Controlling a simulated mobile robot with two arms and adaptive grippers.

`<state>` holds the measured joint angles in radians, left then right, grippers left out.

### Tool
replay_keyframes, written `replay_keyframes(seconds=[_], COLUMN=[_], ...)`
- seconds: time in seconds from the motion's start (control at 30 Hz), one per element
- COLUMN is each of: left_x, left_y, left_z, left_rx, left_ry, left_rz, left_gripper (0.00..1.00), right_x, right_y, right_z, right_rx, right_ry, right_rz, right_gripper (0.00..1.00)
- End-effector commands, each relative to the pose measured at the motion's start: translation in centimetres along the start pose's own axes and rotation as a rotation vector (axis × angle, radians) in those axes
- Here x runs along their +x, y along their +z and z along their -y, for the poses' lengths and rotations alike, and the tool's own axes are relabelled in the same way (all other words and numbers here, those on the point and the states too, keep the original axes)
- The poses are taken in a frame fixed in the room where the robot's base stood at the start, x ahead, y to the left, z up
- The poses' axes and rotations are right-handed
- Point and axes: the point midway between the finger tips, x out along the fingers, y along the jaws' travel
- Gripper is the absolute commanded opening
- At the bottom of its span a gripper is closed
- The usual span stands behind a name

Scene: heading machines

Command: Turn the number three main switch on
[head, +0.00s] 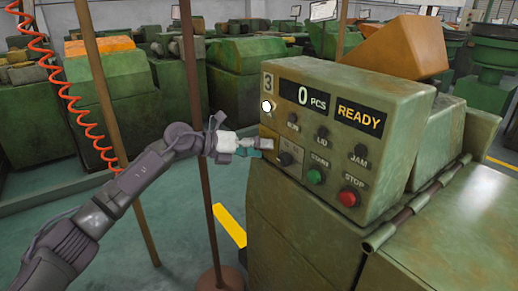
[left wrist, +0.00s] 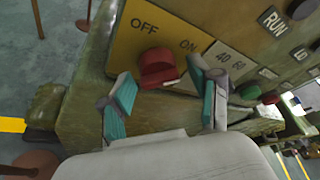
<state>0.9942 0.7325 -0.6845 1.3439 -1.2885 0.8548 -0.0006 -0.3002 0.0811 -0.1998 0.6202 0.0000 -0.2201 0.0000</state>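The number three control box (head: 330,135) carries a "3" label and reads "0 PCS" and "READY". In the left wrist view the red main switch knob (left wrist: 158,68) sits on a yellow plate (left wrist: 125,45) marked OFF at left and ON at right. I cannot tell which mark the knob points to. In the head view the switch face is hidden from me. My left gripper (head: 262,148) is at the box's left edge. In the left wrist view its teal fingers (left wrist: 163,88) are apart, with the knob between and just beyond their tips. My right gripper is not in view.
The box front has a green start button (head: 315,176), a red stop button (head: 348,197), several black knobs and a lit white lamp (head: 267,106). A brown post (head: 197,130) stands close by my left arm. A red coiled hose (head: 75,105) hangs at left.

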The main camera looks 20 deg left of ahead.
Motion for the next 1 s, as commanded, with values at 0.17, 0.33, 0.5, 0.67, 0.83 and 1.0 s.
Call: replay_keyframes(seconds=[0.17,0.33,0.5,0.67,0.83,1.0], left_x=[-0.1,-1.9,-5.5,-8.8,-11.1,-12.0], left_y=[0.1,0.2,0.1,0.0,0.0,0.0], left_z=[0.0,-0.1,-0.1,-0.1,-0.1,0.0], left_rx=[0.000,0.000,0.000,0.000,-0.001,0.000], left_ry=[-0.001,0.001,0.004,0.003,0.001,0.000], left_rz=[0.002,0.004,0.004,0.002,0.001,0.000], left_gripper=[0.62,0.62,0.62,0.62,0.62,0.62], right_x=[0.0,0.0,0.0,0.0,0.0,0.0], right_y=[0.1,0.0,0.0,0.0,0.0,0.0], right_z=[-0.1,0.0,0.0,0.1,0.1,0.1], right_rx=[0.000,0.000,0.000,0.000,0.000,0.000], right_ry=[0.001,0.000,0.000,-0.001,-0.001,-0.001], right_rz=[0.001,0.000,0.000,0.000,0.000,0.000], right_gripper=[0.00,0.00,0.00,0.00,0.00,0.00])
